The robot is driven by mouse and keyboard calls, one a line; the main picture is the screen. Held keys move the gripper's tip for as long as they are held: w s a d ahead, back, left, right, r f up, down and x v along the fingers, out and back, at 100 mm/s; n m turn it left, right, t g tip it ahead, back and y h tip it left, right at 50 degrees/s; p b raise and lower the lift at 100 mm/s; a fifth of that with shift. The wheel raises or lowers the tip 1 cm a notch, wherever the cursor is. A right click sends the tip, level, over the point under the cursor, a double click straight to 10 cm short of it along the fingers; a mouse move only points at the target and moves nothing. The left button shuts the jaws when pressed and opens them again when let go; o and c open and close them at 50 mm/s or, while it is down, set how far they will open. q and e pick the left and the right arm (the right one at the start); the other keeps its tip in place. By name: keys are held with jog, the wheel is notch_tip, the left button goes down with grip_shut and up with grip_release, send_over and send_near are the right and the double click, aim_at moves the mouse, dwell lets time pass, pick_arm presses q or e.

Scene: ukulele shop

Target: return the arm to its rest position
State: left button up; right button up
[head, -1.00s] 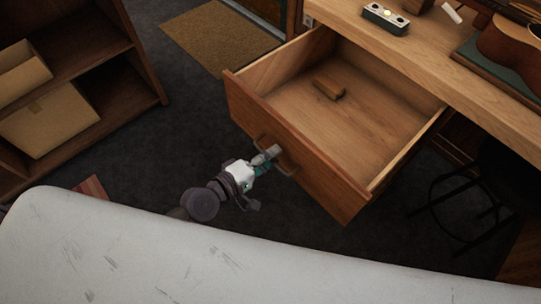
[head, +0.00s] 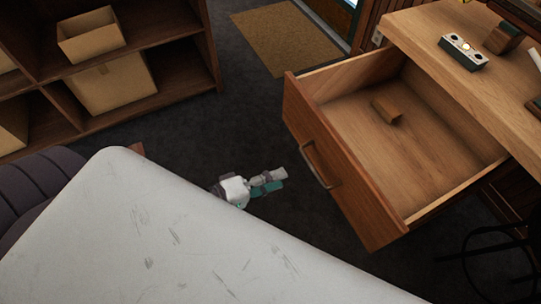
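My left gripper (head: 268,182) is low over the dark floor, left of the open drawer (head: 345,178). Its grey and teal fingers point right, toward the drawer front, and lie close together in this view. I cannot tell how far apart they are. Nothing shows between them. There is a clear gap between the fingertips and the curved drawer handle (head: 319,166). Most of the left arm is hidden behind the pale scuffed surface in the foreground. My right gripper is not in view.
The drawer stands pulled out with a small wooden block (head: 387,110) inside. A shelf (head: 205,60) with cardboard boxes (head: 110,85) is at upper left. A brown mat (head: 287,40) lies on the otherwise clear floor.

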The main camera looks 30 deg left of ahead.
pick_arm(q)
jog(key=shift+s+a+r, duration=0.1)
jog(key=shift+s+a, duration=0.15)
jog(key=shift+s, duration=0.15)
jog(key=s+a+f+m+g+y+p, duration=0.2)
jog(key=a+f+m+y, duration=0.3)
jog(key=f, duration=0.8)
jog(key=s+a+f+m+g+y+p, duration=0.15)
jog(key=a+f, duration=0.55)
jog(key=f, duration=0.7)
jog(key=s+d+f+m+g+y+p, duration=0.1)
jog(key=s+d+f+m+g, duration=0.1)
jog(key=s+f, duration=0.5)
jog(key=s+d+f+m+g+y+p, duration=0.1)
jog(key=s+f+m+g, duration=0.4)
jog(key=s, duration=0.9)
jog(key=shift+s+d+f+g+y, duration=0.35)
jog(key=shift+f+g, duration=0.2)
jog(key=shift+f, duration=0.3)
